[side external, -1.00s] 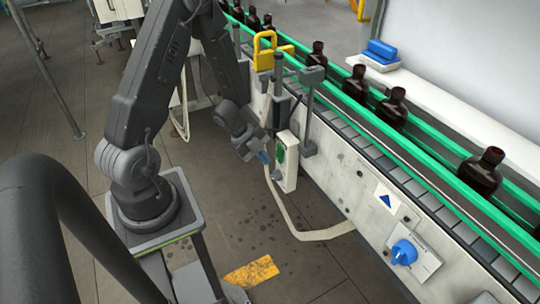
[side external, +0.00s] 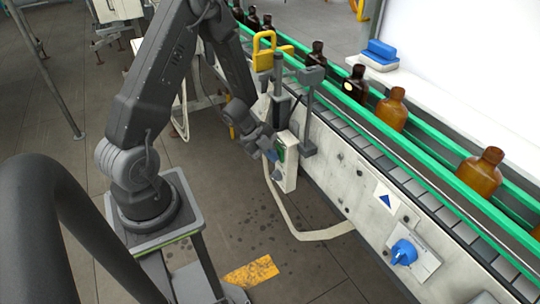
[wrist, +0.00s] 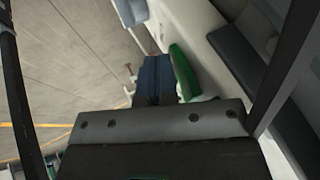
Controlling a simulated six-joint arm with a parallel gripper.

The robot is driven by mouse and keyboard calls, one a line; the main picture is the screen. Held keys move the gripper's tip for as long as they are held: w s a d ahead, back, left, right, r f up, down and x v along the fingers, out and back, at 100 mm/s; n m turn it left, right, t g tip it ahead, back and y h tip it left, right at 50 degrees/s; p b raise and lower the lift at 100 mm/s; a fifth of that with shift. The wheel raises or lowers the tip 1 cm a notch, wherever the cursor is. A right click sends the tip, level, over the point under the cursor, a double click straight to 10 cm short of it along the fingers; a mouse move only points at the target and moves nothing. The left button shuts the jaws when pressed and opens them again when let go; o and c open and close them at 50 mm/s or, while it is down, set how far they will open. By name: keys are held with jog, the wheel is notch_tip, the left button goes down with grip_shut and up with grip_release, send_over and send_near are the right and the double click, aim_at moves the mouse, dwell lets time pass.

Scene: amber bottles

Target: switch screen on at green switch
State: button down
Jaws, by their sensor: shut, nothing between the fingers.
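The green switch (side external: 281,151) is on a small white box (side external: 288,178) fixed to the near side of the conveyor. My gripper (side external: 272,157) is shut and empty, its blue fingertips right at the switch's left side. In the wrist view the shut blue fingers (wrist: 155,76) lie close beside the green switch (wrist: 184,72); I cannot tell whether they touch. The screen (side external: 470,60) behind the conveyor is bright white. Two near bottles, one (side external: 392,108) and another (side external: 481,172), look glowing amber; bottles farther back look dark.
Green rails (side external: 420,158) run along the conveyor. A blue rotary knob (side external: 403,252) is on its front panel, and a yellow padlock-shaped part (side external: 264,50) stands above my gripper. A pale cable (side external: 300,228) hangs below the box.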

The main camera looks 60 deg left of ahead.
jog(key=shift+r, duration=0.2)
jog(key=shift+r, duration=0.65)
jog(key=shift+s, duration=0.1)
jog(key=s+a+r, duration=0.3)
jog(key=s+r, duration=0.4)
jog(key=s, duration=0.2)
jog(key=shift+a+r, duration=0.3)
jog(key=shift+r, duration=0.05)
jog(key=shift+s, duration=0.1)
jog(key=shift+w+d+f, duration=0.1)
jog(key=shift+w+f, duration=0.1)
jog(key=shift+f, duration=0.1)
